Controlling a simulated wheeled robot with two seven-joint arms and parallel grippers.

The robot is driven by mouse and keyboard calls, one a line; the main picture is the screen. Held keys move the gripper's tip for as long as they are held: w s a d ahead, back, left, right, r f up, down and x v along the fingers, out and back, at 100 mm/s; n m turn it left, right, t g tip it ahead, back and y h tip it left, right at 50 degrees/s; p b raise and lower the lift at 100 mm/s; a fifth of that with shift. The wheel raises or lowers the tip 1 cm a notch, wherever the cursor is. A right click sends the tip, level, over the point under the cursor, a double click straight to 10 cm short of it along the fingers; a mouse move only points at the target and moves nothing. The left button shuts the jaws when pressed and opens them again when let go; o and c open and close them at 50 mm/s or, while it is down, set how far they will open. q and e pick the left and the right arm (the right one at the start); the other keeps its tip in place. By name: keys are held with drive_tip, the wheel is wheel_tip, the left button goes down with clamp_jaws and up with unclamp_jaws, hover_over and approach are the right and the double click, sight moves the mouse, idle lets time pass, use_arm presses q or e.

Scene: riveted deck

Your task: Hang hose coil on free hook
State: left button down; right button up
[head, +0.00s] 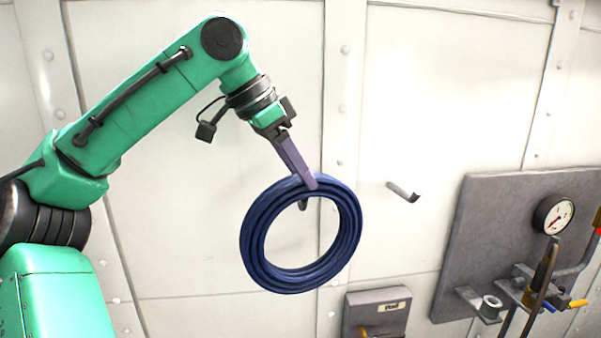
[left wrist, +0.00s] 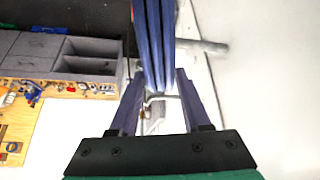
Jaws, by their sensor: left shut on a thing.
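The hose coil (head: 254,238) is a dark blue ring of several turns, hanging nearly upright in front of the pale wall. My left gripper (head: 311,183) is shut on its top edge. In the left wrist view the coil (left wrist: 154,45) runs between the fingers of that gripper (left wrist: 160,85). A free hook (head: 403,192) sticks out of the wall to the right of the coil, apart from it. A grey rod (left wrist: 205,46) shows beside the coil in the left wrist view. A small dark tip shows inside the ring's top; I cannot tell what it belongs to.
A grey panel (head: 482,215) with a pressure gauge (head: 554,214), pipes and valves is on the right. A small grey box (head: 375,308) is below the hook. Grey bins (left wrist: 88,55) and a tool-strewn wooden surface (left wrist: 60,115) show in the left wrist view.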

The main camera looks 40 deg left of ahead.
use_arm(q)
drive_tip(key=shift+w+a+f+p, duration=0.15)
drive_tip(key=shift+w+a+f, duration=0.35)
drive_tip(key=shift+w+a, duration=0.25)
drive_tip(key=shift+w+a+f+p, duration=0.15)
drive_tip(key=shift+w+a+f, duration=0.4)
drive_tip(key=shift+a, duration=0.3)
drive_tip(key=shift+w+a+f+p, duration=0.15)
drive_tip(key=shift+w+a+f, duration=0.3)
drive_tip(key=shift+w+a, duration=0.3)
drive_tip(key=shift+s, duration=0.15)
drive_tip(key=shift+c, duration=1.4)
unclamp_jaws()
drive_tip(key=shift+f, duration=0.1)
drive_tip(key=v, duration=1.4)
drive_tip(key=shift+s+r, duration=0.2)
drive_tip(key=shift+r, duration=0.1)
